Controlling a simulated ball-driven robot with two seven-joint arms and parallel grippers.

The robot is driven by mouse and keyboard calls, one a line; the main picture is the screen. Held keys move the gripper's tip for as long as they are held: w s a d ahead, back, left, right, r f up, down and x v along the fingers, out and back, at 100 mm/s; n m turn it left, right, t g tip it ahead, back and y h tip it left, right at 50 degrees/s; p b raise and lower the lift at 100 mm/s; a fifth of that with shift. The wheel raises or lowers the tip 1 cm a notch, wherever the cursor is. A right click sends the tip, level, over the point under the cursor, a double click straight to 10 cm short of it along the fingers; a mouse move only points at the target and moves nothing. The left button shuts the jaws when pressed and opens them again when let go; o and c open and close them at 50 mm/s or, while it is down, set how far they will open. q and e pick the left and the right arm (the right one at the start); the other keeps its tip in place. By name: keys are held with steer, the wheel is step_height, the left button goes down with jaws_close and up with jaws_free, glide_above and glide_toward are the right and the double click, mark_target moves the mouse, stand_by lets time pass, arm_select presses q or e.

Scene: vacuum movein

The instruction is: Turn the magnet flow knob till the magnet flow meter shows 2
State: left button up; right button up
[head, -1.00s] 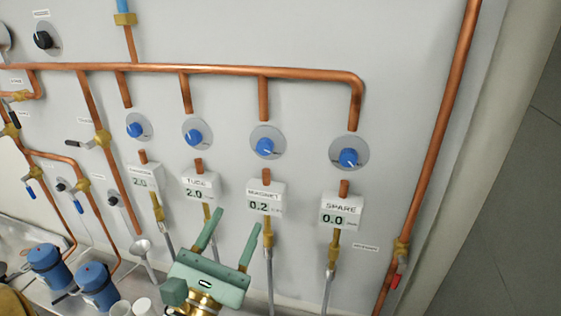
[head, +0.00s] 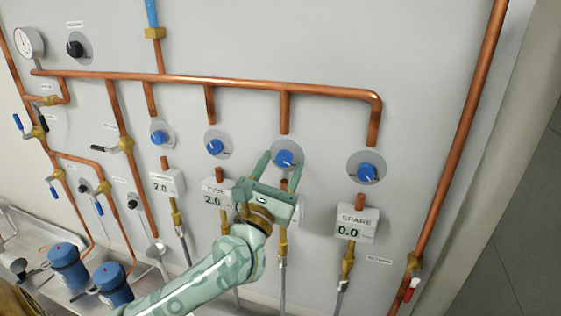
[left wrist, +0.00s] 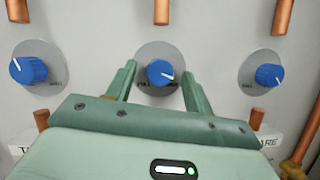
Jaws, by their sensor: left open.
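The magnet flow knob (head: 284,158) is blue with a white pointer line, on a grey round plate in the wall panel. It also shows in the left wrist view (left wrist: 160,72), its white line pointing to the lower right. My left gripper (head: 281,158) is open, its two green fingers reaching up on either side of the knob. In the left wrist view the fingertips (left wrist: 159,70) stand left and right of the knob; I cannot tell whether they touch it. The magnet flow meter is hidden behind the gripper in the head view. My right gripper is not in view.
The tube knob (head: 215,146) is to the left and the spare knob (head: 366,172) to the right. The spare meter (head: 356,225) reads 0.0. A copper pipe (head: 240,85) runs above the knobs. Blue pumps (head: 68,267) stand at the lower left.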

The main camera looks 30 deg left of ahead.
arm_select(q)
steer(key=shift+w, duration=0.2)
steer(key=shift+s, duration=0.1)
steer(key=c, duration=1)
